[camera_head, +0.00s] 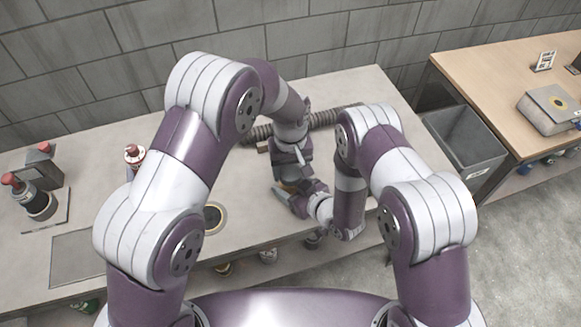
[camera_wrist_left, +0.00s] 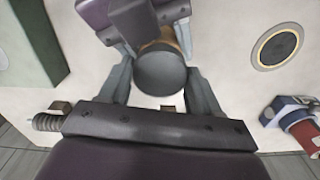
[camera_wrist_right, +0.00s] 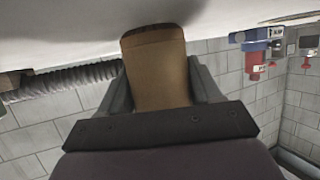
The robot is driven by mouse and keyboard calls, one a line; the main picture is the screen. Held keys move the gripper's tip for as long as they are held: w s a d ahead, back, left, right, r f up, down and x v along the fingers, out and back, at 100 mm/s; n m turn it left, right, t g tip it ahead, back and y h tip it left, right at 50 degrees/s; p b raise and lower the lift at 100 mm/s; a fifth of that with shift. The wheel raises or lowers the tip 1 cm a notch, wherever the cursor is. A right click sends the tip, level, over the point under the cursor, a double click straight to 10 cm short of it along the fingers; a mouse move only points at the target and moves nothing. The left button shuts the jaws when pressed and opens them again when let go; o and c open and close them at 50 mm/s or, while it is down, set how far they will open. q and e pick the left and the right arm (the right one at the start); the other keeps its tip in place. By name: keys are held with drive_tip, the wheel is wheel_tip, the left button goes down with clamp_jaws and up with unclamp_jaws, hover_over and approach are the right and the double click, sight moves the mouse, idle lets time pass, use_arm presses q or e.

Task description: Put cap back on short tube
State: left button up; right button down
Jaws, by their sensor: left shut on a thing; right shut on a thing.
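In the left wrist view a round grey cap (camera_wrist_left: 161,74) sits between the fingers of my left gripper (camera_wrist_left: 160,95), which is shut on it. Behind the cap a tan short tube (camera_wrist_left: 166,38) shows, partly hidden by the cap, with my right gripper (camera_wrist_left: 137,18) around it. In the right wrist view the tan tube (camera_wrist_right: 157,78) stands between the fingers of my right gripper (camera_wrist_right: 160,90), which is shut on it. The cap is in line with the tube's end; whether they touch cannot be told. In the head view the arms largely hide both.
A ribbed hose (camera_head: 328,118) lies at the back of the grey table (camera_head: 345,85). A ringed disc (camera_head: 214,216) and a red-topped bottle (camera_head: 134,155) are at left. A grey bin (camera_head: 465,146) stands beyond the table's right edge, beside a wooden table (camera_head: 500,60).

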use_arm(q)
drive_tip(key=o, duration=1.2)
drive_tip(key=shift+r, duration=0.1)
drive_tip(key=shift+r, duration=2.2)
drive_tip(key=shift+c, duration=0.3)
